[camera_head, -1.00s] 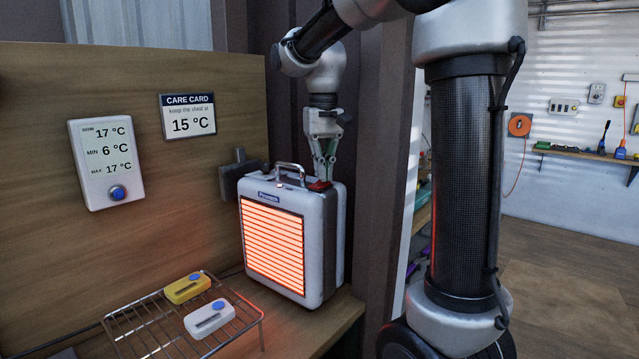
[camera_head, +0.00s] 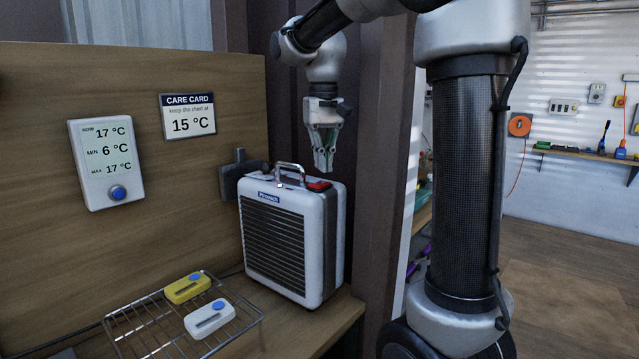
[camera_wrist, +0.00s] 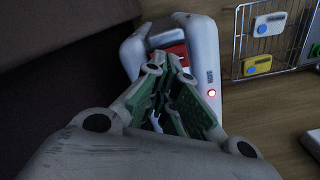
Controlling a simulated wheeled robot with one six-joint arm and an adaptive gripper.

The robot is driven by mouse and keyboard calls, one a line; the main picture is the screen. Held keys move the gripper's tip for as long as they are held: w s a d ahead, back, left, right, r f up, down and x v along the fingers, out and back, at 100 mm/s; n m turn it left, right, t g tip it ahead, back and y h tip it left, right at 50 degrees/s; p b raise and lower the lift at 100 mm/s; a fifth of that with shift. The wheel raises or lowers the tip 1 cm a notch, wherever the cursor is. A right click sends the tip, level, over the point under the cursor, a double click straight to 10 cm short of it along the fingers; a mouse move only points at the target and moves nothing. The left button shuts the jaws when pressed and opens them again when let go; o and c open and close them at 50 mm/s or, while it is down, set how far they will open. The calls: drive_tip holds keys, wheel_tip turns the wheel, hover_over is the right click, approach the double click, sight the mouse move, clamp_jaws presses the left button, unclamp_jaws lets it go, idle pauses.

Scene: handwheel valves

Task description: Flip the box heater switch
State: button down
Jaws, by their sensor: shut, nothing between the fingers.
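The box heater (camera_head: 275,240) is a white case with a dark grille and a metal carry handle, standing on the wooden bench. Its grille is dark. The red switch (camera_head: 318,186) sits on its top at the right and is partly hidden behind my fingers in the wrist view (camera_wrist: 178,52). A small red light (camera_wrist: 211,93) shows on the heater's top in the wrist view. My gripper (camera_head: 323,168) is shut and empty, pointing down just above the switch and apart from it.
A wire rack (camera_head: 236,323) with a yellow logger (camera_head: 188,288) and a white logger (camera_head: 209,319) stands in front of the heater. A thermometer display (camera_head: 106,165) and a care card (camera_head: 188,115) reading 15 °C hang on the wooden panel. A dark post stands close behind my gripper.

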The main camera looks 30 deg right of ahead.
sight(323, 182)
drive_tip(key=shift+r, duration=2.05)
